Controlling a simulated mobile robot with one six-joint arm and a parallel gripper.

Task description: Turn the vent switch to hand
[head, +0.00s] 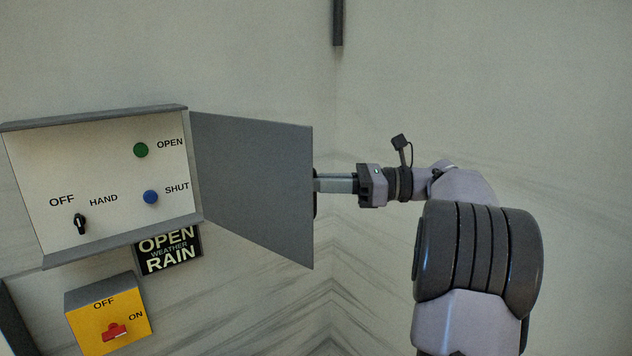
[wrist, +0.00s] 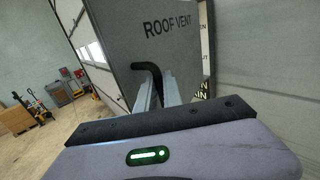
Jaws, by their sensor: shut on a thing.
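The vent switch (head: 80,223) is a small black knob at the lower left of the white panel, with OFF at its upper left and HAND at its upper right. Its exact pointing is too small to tell. The panel's grey door (head: 255,185) stands swung open to the right; the wrist view shows its outer face, marked ROOF VENT (wrist: 185,45). My gripper (head: 320,184) is at the door's free edge, shut on the black door handle (wrist: 150,69), which shows between the fingers (wrist: 158,92). My gripper is well right of the switch.
The panel also has a green OPEN button (head: 141,150) and a blue SHUT button (head: 151,197). Below are an OPEN WEATHER RAIN sign (head: 168,250) and a yellow box (head: 90,325) with a red switch (head: 115,331). A pallet jack (wrist: 30,107) stands far off. The open door stands between my gripper and the panel.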

